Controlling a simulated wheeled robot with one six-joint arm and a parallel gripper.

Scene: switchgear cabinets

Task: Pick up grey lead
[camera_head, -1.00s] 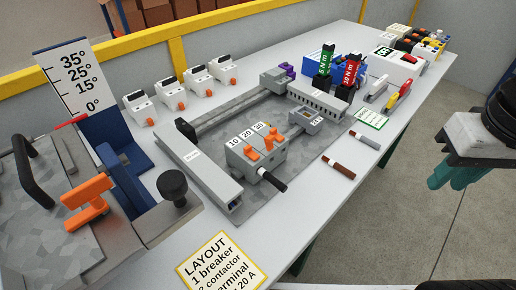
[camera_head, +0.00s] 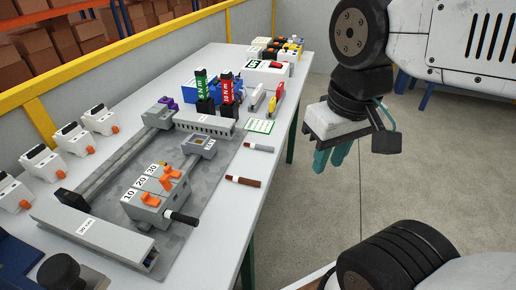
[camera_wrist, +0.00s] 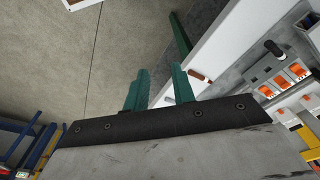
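A brown lead (camera_head: 245,181) lies nearer to me along the same edge. My gripper (camera_head: 328,157), with teal fingers, hangs over the floor to the right of the table, apart from both leads. In the wrist view my gripper (camera_wrist: 159,72) has its fingers apart with nothing between them.
A grey panel (camera_head: 190,215) with a breaker block (camera_head: 155,198) and rails stands left of the leads. Free floor (camera_head: 300,215) lies right of the table.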

